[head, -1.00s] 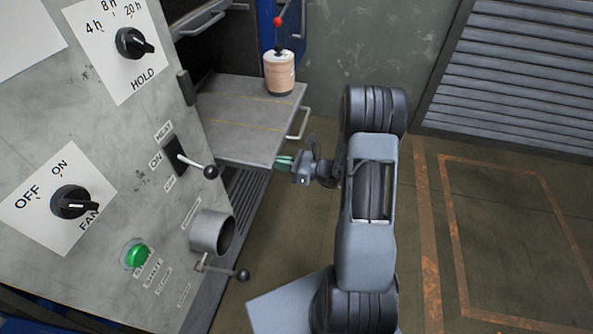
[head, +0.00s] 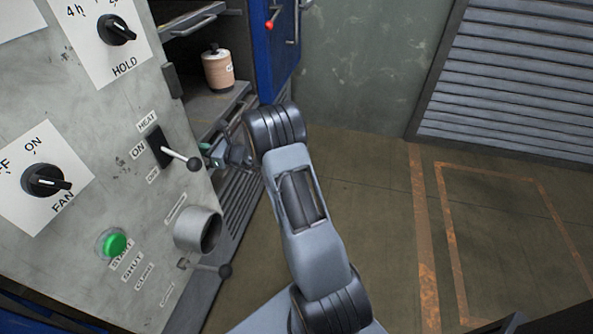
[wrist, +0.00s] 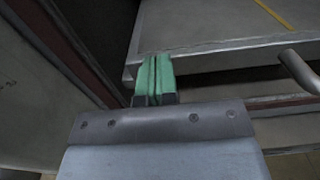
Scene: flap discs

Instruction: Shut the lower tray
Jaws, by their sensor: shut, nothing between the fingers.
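The lower tray (head: 204,104) is a grey metal shelf, now mostly inside the dark oven opening, with a tan stack of discs (head: 218,72) upright on it. Its grey top and front edge (wrist: 225,48) also show in the wrist view, with part of a bar handle (wrist: 300,70) at the right. My gripper (head: 206,148) is at the tray's front, partly hidden by my arm. Its green fingers (wrist: 153,78) are shut together and empty, tips at the left part of the front edge. I cannot tell whether they touch it.
The control panel stands close at left, its heat lever (head: 180,157) and round metal tube (head: 198,230) jutting out near my gripper. An upper tray handle (head: 192,24) is above. The blue door (head: 277,50) stands open behind. The floor at right is clear.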

